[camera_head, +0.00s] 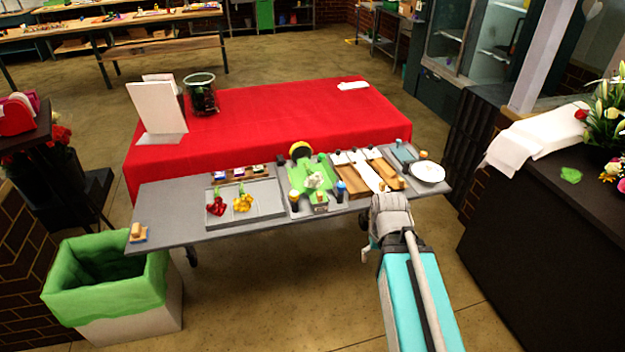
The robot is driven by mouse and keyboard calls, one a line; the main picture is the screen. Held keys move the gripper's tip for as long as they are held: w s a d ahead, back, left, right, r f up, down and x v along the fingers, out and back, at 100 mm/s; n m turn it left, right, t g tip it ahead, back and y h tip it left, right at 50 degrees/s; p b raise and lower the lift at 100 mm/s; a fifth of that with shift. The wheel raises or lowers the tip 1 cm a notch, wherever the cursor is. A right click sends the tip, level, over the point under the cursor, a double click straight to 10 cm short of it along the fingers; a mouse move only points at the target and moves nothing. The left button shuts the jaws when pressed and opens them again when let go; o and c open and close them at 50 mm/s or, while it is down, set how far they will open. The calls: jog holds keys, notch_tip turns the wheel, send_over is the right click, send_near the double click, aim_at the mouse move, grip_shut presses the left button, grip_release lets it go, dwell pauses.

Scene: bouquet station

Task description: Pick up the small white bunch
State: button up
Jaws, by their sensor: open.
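The small white bunch (314,181) lies on a light green sheet (325,172) around the middle of the grey worktable (180,220). A red bunch (216,207) and a yellow bunch (243,202) lie to its left in a shallow grey tray (272,207). My arm reaches in from the lower right. My gripper (368,245) shows small and partly hidden at the arm's end, by the table's front edge. It is open and apart from the white bunch, to its right and nearer the camera. Its fingers are hard to make out.
Small bottles, including a blue-capped one (341,192), stand near the white bunch. Wooden boards (385,172) and a white plate (427,172) lie to the right. A red-covered table (270,125) stands behind. A green-lined bin (105,285) stands at the lower left.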

dwell(0.4)
jog(key=c, duration=0.6)
jog(key=shift+o, duration=0.2)
jog(key=shift+d, duration=0.1)
